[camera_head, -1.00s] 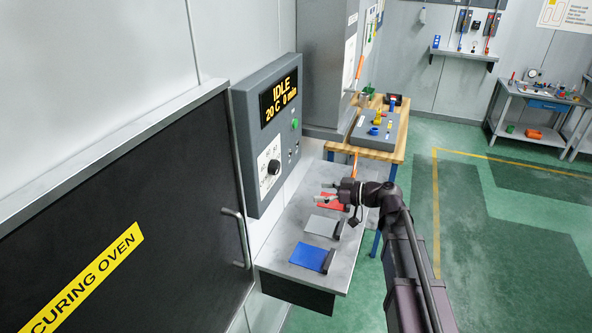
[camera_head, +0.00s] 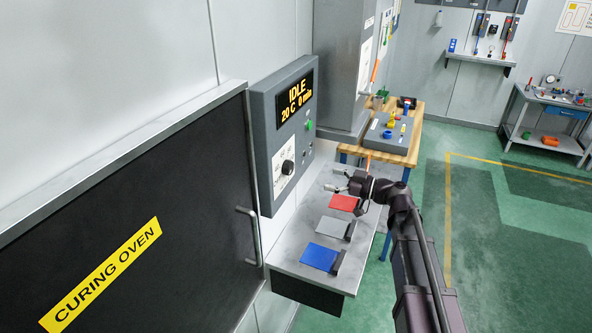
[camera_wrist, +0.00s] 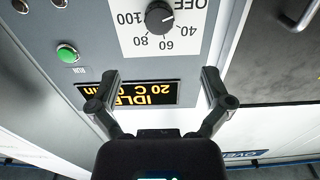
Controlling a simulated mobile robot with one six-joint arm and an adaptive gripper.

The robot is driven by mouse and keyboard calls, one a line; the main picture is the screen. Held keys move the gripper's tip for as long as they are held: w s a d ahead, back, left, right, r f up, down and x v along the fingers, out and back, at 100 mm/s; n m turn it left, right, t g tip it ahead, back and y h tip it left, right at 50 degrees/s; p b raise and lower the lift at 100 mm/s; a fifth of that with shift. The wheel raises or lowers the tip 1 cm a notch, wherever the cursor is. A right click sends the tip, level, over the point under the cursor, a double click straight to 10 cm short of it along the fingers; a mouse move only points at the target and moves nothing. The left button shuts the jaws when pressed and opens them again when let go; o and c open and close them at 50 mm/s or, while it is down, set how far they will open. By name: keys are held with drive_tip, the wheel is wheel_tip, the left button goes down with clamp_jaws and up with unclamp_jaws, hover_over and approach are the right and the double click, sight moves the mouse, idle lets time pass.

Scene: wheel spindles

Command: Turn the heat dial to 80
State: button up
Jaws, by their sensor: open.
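The heat dial (camera_head: 288,167) is a round black knob on a white scale plate, low on the grey oven control panel (camera_head: 265,150). In the wrist view the dial (camera_wrist: 159,17) is at the top edge, upside down, with OFF, 40, 60, 80 and 100 around it. Its light mark seems to point right, near OFF; it is too small to be sure. The display (camera_head: 294,98) reads IDLE, 20 C, 0 min. My gripper (camera_head: 340,181) is to the right of the dial, apart from it. In the wrist view its spread fingers (camera_wrist: 160,76) are empty, below the dial in the picture.
A green RUN button (camera_wrist: 67,54) is beside the display. The curing oven door (camera_head: 130,220) has a bar handle (camera_head: 248,237). Below my gripper, a grey shelf (camera_head: 290,262) holds red (camera_head: 344,203), grey and blue plates. A wooden bench (camera_head: 415,125) stands behind.

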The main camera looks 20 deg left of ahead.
sight(292, 168)
drive_tip(key=a, duration=0.8)
drive_tip(key=w+a, duration=0.1)
drive_tip(key=a, duration=0.3)
drive_tip(key=shift+a, duration=0.3)
drive_tip(key=c, duration=1.2)
drive_tip(key=shift+d, duration=0.35)
